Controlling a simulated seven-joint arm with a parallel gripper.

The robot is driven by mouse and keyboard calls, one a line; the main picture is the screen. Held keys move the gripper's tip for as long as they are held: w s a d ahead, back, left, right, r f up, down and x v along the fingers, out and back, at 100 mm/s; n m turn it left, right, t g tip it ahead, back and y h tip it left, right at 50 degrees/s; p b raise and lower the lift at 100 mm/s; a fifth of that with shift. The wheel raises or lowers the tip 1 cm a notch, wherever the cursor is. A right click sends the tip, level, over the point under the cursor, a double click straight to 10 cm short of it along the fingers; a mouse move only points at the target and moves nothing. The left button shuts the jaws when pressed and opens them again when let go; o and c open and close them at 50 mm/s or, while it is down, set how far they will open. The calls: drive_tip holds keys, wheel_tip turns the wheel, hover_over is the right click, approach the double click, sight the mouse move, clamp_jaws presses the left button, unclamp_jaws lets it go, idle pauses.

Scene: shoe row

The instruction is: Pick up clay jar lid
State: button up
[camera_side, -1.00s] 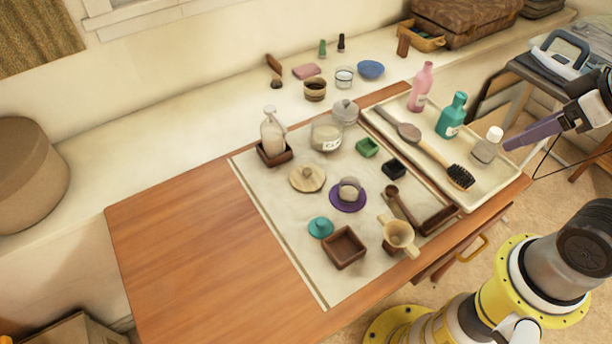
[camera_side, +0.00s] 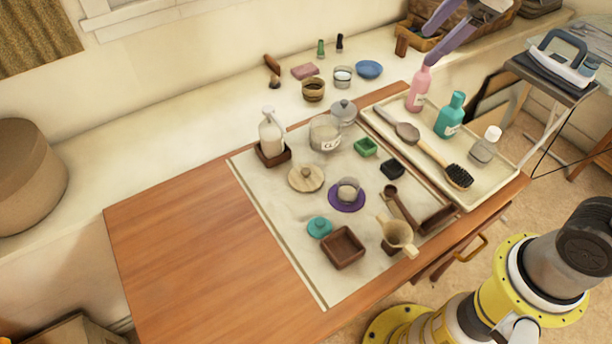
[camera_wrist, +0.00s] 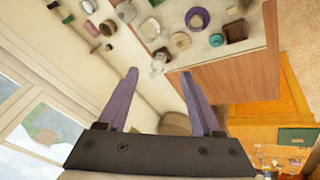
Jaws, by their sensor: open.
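A clear glass jar (camera_side: 325,134) with a partly readable label, apparently the clay jar, stands on the pale mat. A grey lid with a knob (camera_side: 344,111) is just behind it. A round wooden lid (camera_side: 306,178) and a teal lid (camera_side: 319,227) lie nearer; which belongs to the jar is not marked. In the wrist view the jar (camera_wrist: 149,29), wooden lid (camera_wrist: 180,42) and teal lid (camera_wrist: 216,40) are small, beyond the fingers. My gripper (camera_side: 427,45) is open and empty, high at the upper right; its purple fingers (camera_wrist: 158,73) are spread apart.
A pump bottle (camera_side: 271,135) stands left of the jar. A purple saucer (camera_side: 346,196) with a small pot, a brown square dish (camera_side: 343,248) and a pitcher (camera_side: 397,235) are nearby. A tray (camera_side: 493,178) holds bottles and brushes. The wooden tabletop's left side is clear.

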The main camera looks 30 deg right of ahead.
drive_tip(key=w+a+f+n+g, duration=0.1)
drive_tip(key=w+a+f+n, duration=0.15)
drive_tip(key=w, duration=0.25)
drive_tip(key=w+a+f+n+g, duration=0.1)
drive_tip(key=w+a+f, duration=0.1)
drive_tip(key=w+f, duration=0.3)
drive_tip(key=n+g, duration=0.2)
drive_tip(key=g, duration=0.1)
hover_over(306, 170)
drive_tip(key=f, duration=1.5)
drive_tip(key=d+f, duration=0.1)
drive_tip(key=f, duration=0.7)
drive_tip(key=shift+s+f, duration=0.15)
drive_tip(key=shift+f, duration=0.2)
drive_tip(key=shift+a+f, duration=0.15)
drive_tip(key=shift+f, duration=0.9)
drive_tip(key=shift+a+f, duration=0.2)
drive_tip(key=shift+f, duration=0.9)
drive_tip(key=shift+a+f, duration=0.15)
drive_tip(key=shift+f, duration=0.9)
drive_tip(key=shift+c, duration=0.2)
clamp_jaws()
